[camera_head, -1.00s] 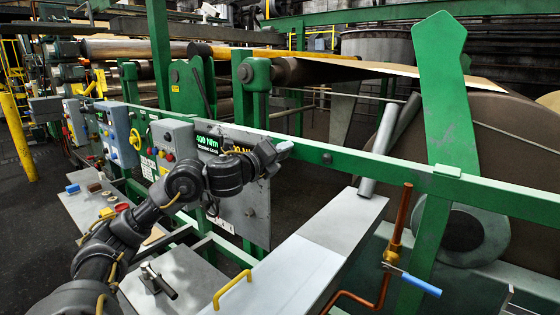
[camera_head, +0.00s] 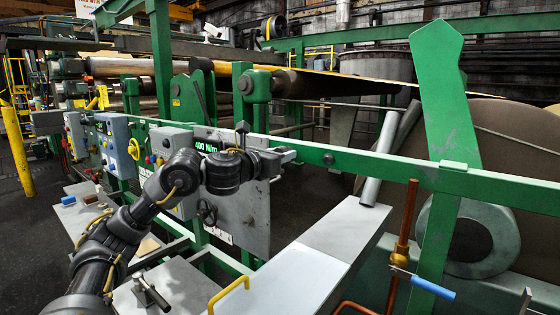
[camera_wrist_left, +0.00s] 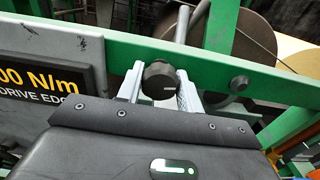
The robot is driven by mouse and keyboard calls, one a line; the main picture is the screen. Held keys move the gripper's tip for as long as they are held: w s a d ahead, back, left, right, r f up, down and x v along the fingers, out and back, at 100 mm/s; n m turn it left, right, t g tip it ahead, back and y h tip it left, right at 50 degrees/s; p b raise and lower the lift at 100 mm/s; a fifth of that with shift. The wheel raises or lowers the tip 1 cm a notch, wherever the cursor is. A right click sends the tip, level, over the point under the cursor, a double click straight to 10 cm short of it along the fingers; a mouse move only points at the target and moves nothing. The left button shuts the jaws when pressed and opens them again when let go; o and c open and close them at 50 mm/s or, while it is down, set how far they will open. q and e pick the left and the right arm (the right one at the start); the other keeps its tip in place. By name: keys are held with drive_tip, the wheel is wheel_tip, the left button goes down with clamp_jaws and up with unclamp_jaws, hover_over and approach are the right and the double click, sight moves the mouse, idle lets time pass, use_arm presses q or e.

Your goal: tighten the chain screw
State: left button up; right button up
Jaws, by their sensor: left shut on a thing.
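My left arm comes in from the left, and its gripper (camera_head: 288,154) is at the green rail beside the grey panel in the head view. In the left wrist view the gripper (camera_wrist_left: 160,88) has its two pale fingers on either side of a dark faceted knob (camera_wrist_left: 159,75), which I take to be the chain screw head, and is shut on it. The knob sits in front of the green rail (camera_wrist_left: 218,72). In the head view I cannot make the knob out behind the gripper. My right gripper is not in view.
A grey panel (camera_head: 240,212) with a green readout (camera_head: 212,148) stands behind my arm. A bolt (camera_head: 328,158) sits on the rail to the right. A grey box with a yellow handle (camera_head: 229,296) and a copper rod with a blue handle (camera_head: 432,287) are in front.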

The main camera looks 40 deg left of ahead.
use_arm(q)
drive_tip(key=m+b, duration=0.1)
drive_tip(key=m, duration=0.2)
drive_tip(key=shift+f+m+b, duration=0.15)
drive_tip(key=shift+m+b, duration=0.15)
drive_tip(key=shift+m, duration=0.1)
drive_tip(key=m+b, duration=0.1)
drive_tip(key=m, duration=0.2)
drive_tip(key=shift+m, duration=0.3)
